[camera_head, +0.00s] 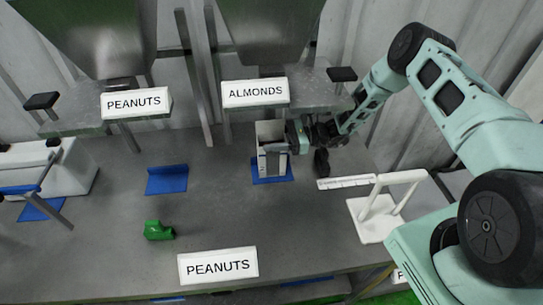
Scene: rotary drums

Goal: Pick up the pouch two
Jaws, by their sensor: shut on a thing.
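A whitish-grey pouch (270,134) stands upright on a blue mat (286,178) under the ALMONDS hopper. My gripper (290,146) reaches in from the right at the pouch and is shut on it. The fingers partly cover the pouch's right side, so their exact hold is hard to make out. The pouch's base is at the mat, and I cannot tell whether it touches.
An empty blue holder (167,180) and a green object (158,230) are left on the table. A PEANUTS sign (218,266) stands at the front edge. A white stand (384,207) is at right. Metal posts and hoppers rise behind.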

